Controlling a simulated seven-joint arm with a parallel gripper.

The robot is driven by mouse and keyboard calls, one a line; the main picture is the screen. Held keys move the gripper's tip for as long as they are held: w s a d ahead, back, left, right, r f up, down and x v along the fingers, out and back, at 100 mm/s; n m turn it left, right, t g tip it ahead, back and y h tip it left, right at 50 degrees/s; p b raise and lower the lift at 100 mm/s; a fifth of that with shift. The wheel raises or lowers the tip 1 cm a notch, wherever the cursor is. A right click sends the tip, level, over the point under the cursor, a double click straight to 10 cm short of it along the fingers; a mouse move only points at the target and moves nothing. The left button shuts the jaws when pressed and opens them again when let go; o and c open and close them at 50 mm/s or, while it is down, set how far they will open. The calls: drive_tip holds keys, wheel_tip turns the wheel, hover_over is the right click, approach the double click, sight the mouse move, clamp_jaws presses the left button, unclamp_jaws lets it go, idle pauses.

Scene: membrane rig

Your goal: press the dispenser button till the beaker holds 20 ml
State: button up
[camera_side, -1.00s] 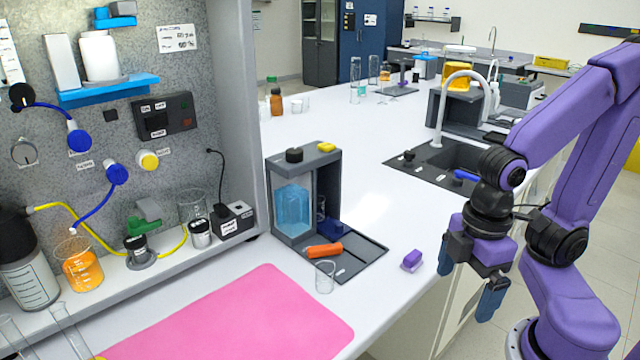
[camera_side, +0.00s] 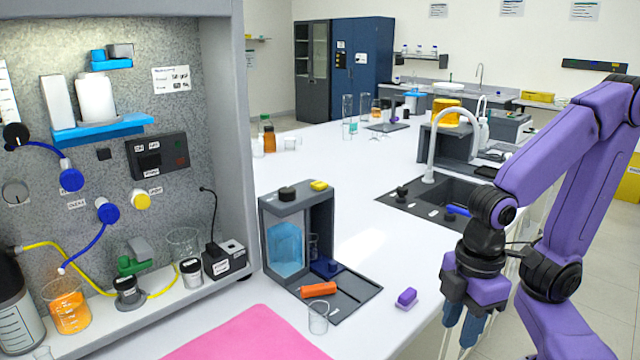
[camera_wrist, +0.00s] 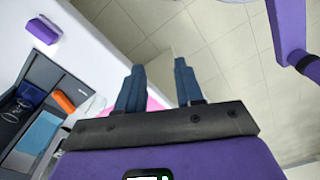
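The dispenser is a grey frame (camera_side: 324,213) holding a tank of blue liquid (camera_side: 286,249), with a black cap (camera_side: 287,194) and a yellow piece (camera_side: 319,185) on top. I cannot tell which part is its button. A dark blue block (camera_side: 327,268) sits at its base. An empty-looking clear beaker (camera_side: 318,319) stands by the front corner of the dispenser's tray. Another clear glass (camera_side: 313,246), partly hidden, is inside the frame. My gripper (camera_side: 462,335) is right of the dispenser, past the bench edge, fingers down. The wrist view shows it (camera_wrist: 159,68) open and empty.
An orange cylinder (camera_side: 319,289) lies on the tray. A purple block (camera_side: 406,298) lies on the bench between tray and gripper. A sink with a tall tap (camera_side: 433,140) is behind. A pink mat (camera_side: 250,338) is in front; a panel rig with glassware (camera_side: 68,305) stands left.

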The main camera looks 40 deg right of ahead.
clamp_jaws()
idle(1.4)
